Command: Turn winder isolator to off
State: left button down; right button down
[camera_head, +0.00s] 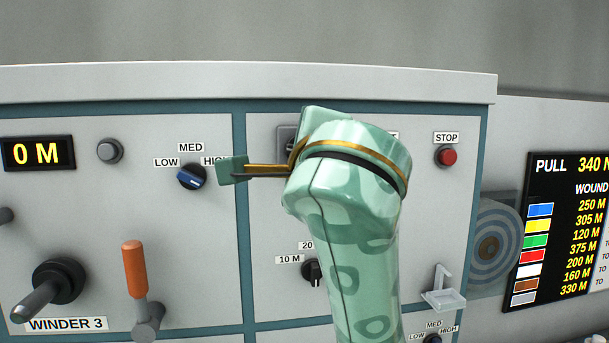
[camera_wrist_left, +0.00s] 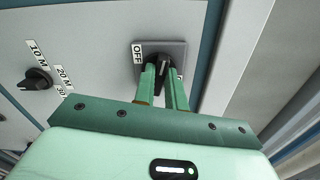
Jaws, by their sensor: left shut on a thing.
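The winder isolator is a black rotary handle (camera_wrist_left: 162,60) on a square grey plate (camera_wrist_left: 180,50), with an OFF label (camera_wrist_left: 137,54) at one edge of the plate. My left gripper (camera_wrist_left: 164,74) is shut on the handle, one green finger on each side. The fingers cover much of the handle, so its exact pointing direction is hard to tell. In the head view my left gripper hides most of the isolator, and only part of its plate (camera_head: 286,138) shows. My right gripper is in neither view.
Around it on the panel are a blue LOW/MED/HIGH knob (camera_head: 191,177), a red STOP button (camera_head: 447,156), a small black knob (camera_head: 313,272), an orange-handled lever (camera_head: 135,268), a WINDER 3 lever (camera_head: 50,287) and a clear bracket (camera_head: 443,291) that sticks out.

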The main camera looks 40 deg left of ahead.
pick_arm(q)
jog(key=shift+f+n+b, duration=0.1)
jog(key=shift+n+b, duration=0.95)
jog(key=shift+n, duration=0.25)
jog(key=c, duration=1.4)
grip_release()
jog(key=shift+w, duration=0.1)
jog(key=shift+c, duration=0.2)
jog(key=p+v, duration=0.2)
jog(key=v, duration=1.4)
jog(key=shift+p, duration=0.35)
